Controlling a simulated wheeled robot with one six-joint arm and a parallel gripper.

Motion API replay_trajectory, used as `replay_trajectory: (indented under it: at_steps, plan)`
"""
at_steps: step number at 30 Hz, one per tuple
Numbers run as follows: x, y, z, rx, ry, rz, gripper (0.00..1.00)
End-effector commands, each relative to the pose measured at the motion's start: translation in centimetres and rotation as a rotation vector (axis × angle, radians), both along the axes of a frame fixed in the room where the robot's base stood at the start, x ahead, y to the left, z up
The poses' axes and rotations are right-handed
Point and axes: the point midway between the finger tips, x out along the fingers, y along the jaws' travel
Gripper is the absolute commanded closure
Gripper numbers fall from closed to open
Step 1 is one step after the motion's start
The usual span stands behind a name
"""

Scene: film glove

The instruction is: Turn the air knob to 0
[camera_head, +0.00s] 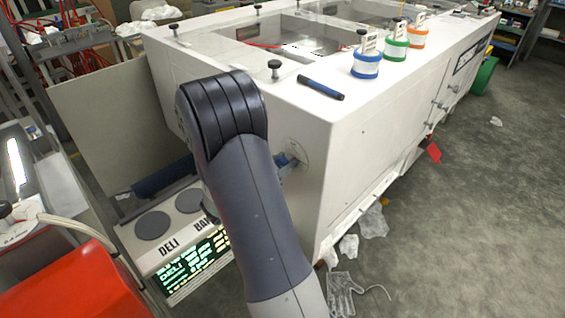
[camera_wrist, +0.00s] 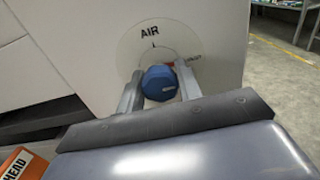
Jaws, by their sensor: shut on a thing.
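The air knob (camera_wrist: 160,84) is blue and faceted. It sits low on a pale round dial (camera_wrist: 133,45) marked "AIR" on a white panel, with a short dark tick under the word. Small print and a bit of red show at the dial's right, too small to read. My gripper (camera_wrist: 159,72) has one finger on each side of the knob and is shut on it. In the head view my arm hides most of the gripper; the dial (camera_head: 299,148) shows on the end face of the white machine (camera_head: 300,215). The knob's pointer cannot be made out.
A panel labelled "DELI" (camera_head: 165,245) with grey discs stands left of my arm. Plastic scraps (camera_head: 374,221) lie on the floor; the floor at right is mostly clear.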

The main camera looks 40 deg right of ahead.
Motion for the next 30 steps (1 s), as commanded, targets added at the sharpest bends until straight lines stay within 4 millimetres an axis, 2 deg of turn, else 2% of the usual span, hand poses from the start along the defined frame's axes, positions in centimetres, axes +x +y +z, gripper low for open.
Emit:
replay_trajectory:
  at_steps: [11, 30]
  plan:
    - [0.05, 0.01, 0.31, -0.017, 0.225, 0.001, 0.89]
    - [0.10, 0.02, 0.30, -0.064, 0.831, 0.001, 0.89]
